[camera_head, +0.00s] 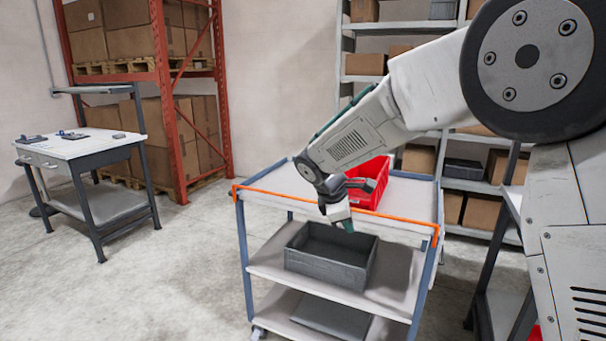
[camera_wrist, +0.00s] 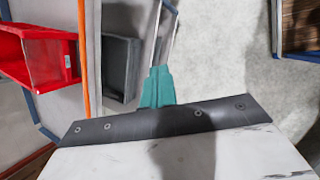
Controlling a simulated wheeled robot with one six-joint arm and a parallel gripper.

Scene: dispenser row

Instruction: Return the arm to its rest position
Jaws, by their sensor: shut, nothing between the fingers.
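My arm reaches from the right of the head view over a cart. My gripper (camera_head: 346,226) hangs in front of the cart's orange front bar, pointing down, above the grey bin. In the wrist view its teal fingers (camera_wrist: 157,85) are together with nothing between them. The cart (camera_head: 275,203) has a white top with an orange bar along its near edge. A red bin (camera_head: 370,188) stands on the top, partly hidden behind my gripper; it also shows in the wrist view (camera_wrist: 48,55).
A grey bin (camera_head: 325,273) sits on the cart's middle shelf. A workbench (camera_head: 85,148) stands at the left, a red pallet rack (camera_head: 165,105) with boxes behind it. Shelving (camera_head: 425,135) with boxes is behind the cart. The floor (camera_head: 150,270) left of the cart is clear.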

